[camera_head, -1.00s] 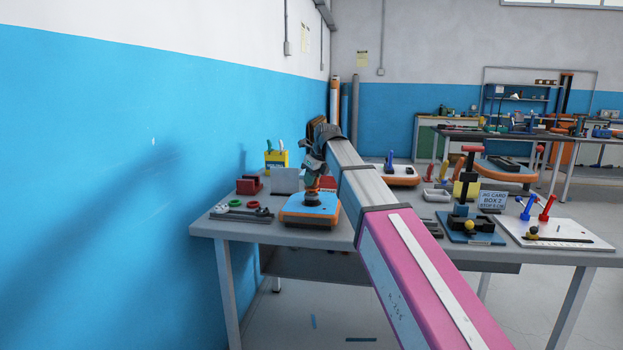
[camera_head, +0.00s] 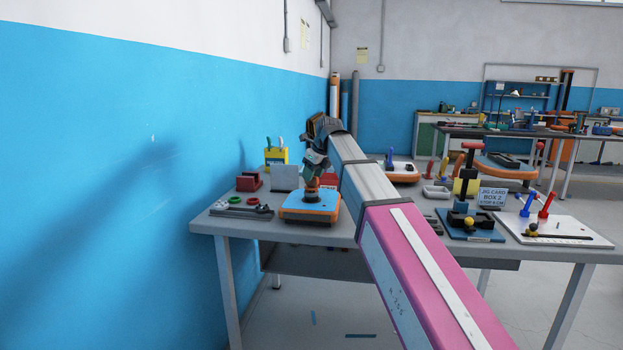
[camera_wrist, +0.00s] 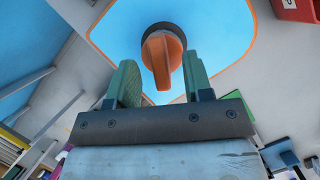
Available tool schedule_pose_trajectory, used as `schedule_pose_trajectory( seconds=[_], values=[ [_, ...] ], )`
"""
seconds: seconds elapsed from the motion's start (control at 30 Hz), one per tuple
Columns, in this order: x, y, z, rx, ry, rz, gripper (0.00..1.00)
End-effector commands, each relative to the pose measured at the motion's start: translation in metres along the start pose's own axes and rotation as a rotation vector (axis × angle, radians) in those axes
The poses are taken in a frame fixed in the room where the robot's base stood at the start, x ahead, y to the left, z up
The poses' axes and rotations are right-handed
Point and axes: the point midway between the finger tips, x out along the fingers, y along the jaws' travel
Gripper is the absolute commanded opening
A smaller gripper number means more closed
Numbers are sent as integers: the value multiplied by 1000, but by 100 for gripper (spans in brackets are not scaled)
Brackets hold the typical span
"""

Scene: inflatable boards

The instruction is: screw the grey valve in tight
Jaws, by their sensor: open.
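A valve with an orange handle on a dark round base (camera_wrist: 160,62) stands on the blue-topped, orange-edged board in the wrist view (camera_wrist: 110,30). The same board (camera_head: 296,207) lies near the table's front left in the head view, with the orange handle (camera_head: 313,193) small on top. I make out no handle that is grey. My gripper (camera_wrist: 160,76) is open, its green-padded fingers at either side of the orange handle in the picture, with gaps between. In the head view my gripper (camera_head: 315,172) is just above the valve; whether it touches is hidden.
Left of the board lie dark grey parts with green and red rings (camera_head: 252,202). Behind stand a grey plate (camera_head: 285,177), a red block (camera_head: 249,182) and a yellow holder (camera_head: 276,157). A blue wall is close on the left.

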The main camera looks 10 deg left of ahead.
Motion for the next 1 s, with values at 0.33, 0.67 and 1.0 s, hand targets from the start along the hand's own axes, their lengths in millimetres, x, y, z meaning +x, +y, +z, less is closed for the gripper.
schedule_pose_trajectory(
  seconds=[0.33, 0.67, 1.0],
  values=[
    [-63, 0, 0, 0, -1, -1, 46],
    [-88, 0, 0, 0, 0, 0, 46],
    [-89, 0, 0, -2, 0, 0, 47]
  ],
)
